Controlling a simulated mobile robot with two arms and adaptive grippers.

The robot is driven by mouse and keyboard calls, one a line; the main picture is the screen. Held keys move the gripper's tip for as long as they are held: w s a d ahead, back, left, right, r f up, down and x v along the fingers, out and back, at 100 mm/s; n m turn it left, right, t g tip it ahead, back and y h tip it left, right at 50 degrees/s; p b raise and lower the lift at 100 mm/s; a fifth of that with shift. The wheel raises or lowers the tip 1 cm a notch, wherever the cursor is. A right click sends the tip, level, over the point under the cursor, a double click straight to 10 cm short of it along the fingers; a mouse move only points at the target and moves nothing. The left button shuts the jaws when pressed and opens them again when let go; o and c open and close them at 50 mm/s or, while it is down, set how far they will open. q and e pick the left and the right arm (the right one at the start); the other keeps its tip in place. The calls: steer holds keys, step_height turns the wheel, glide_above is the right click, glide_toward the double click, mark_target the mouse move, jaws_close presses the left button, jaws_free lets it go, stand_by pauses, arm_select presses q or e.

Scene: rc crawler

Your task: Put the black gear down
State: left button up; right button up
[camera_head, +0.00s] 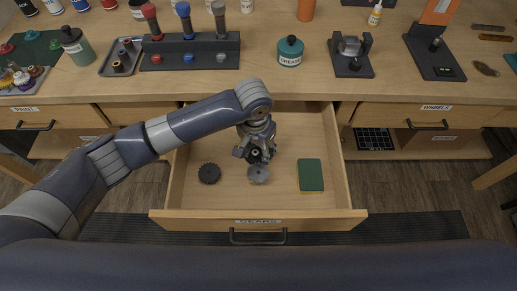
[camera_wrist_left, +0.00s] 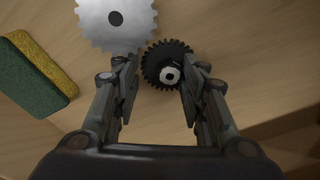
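The open gears drawer (camera_head: 230,200) holds the gears. A small black gear (camera_head: 255,155) with a pale hub is at my left gripper (camera_head: 254,150); it also shows in the left wrist view (camera_wrist_left: 158,72). There my left gripper (camera_wrist_left: 160,80) has its fingers apart. The right finger overlaps the gear's edge, and a gap shows between the left finger and the gear. Whether the gear rests on the drawer floor is hard to tell. A silver gear (camera_head: 258,174) lies close beside it, also in the wrist view (camera_wrist_left: 105,30). Another black gear (camera_head: 209,173) lies to the left. My right gripper is out of view.
A green and yellow sponge-like block (camera_head: 311,175) lies at the drawer's right, also in the wrist view (camera_wrist_left: 38,75). The drawer's front (camera_head: 258,219) and side walls bound the space. The bench (camera_head: 270,88) behind carries a screwdriver rack (camera_head: 190,52) and a grease jar (camera_head: 290,50).

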mark_target(257, 159)
arm_select(q)
steer(key=shift+r, duration=0.4)
step_height(257, 159, up, 12)
steer(key=shift+s+a+f, duration=0.25)
steer(key=shift+s, duration=0.2)
